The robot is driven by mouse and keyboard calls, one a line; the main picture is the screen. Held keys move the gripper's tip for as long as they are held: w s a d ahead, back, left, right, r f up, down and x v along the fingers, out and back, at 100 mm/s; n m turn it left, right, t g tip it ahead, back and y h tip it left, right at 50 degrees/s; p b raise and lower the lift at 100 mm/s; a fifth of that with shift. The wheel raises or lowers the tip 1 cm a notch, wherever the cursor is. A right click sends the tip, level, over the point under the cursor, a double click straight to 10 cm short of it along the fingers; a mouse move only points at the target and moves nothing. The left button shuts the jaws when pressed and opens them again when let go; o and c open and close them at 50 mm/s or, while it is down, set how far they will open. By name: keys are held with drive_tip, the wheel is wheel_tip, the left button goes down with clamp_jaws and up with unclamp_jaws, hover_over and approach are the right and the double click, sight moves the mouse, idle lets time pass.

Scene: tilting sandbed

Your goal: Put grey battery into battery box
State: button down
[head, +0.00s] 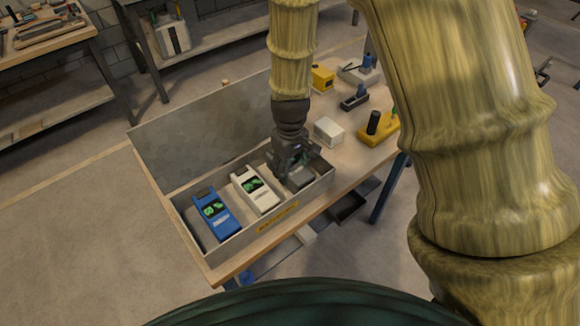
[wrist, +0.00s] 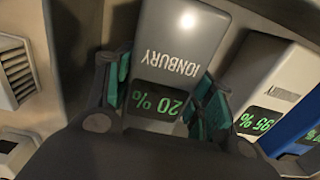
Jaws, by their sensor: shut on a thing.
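The grey battery (wrist: 178,48), marked "IONBURY" and "20 %", sits between my gripper's green-padded fingers (wrist: 165,100) in the wrist view. My gripper (head: 292,160) is shut on it. In the head view the grey battery (head: 299,176) is partly hidden under my gripper at the right end of the battery box (head: 222,251). The box is a long grey tray with an open lid and a yellow label on its front. A white battery (head: 257,190) and a blue battery (head: 215,218) lie in it to the left. I cannot tell if the grey battery touches the box floor.
The box stands on a wooden table (head: 228,270). Behind and right are a white block (head: 328,131), a yellow tool with a black knob (head: 378,128), a yellow box (head: 322,77) and a small black item (head: 354,98). The raised lid (head: 200,125) stands at the back left.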

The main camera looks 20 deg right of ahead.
sight(290, 164)
drive_tip(key=c, duration=0.6)
unclamp_jaws()
drive_tip(key=shift+f, duration=0.1)
drive_tip(key=shift+o, duration=0.2)
wheel_tip(290, 164, up, 12)
drive_tip(key=b, duration=0.1)
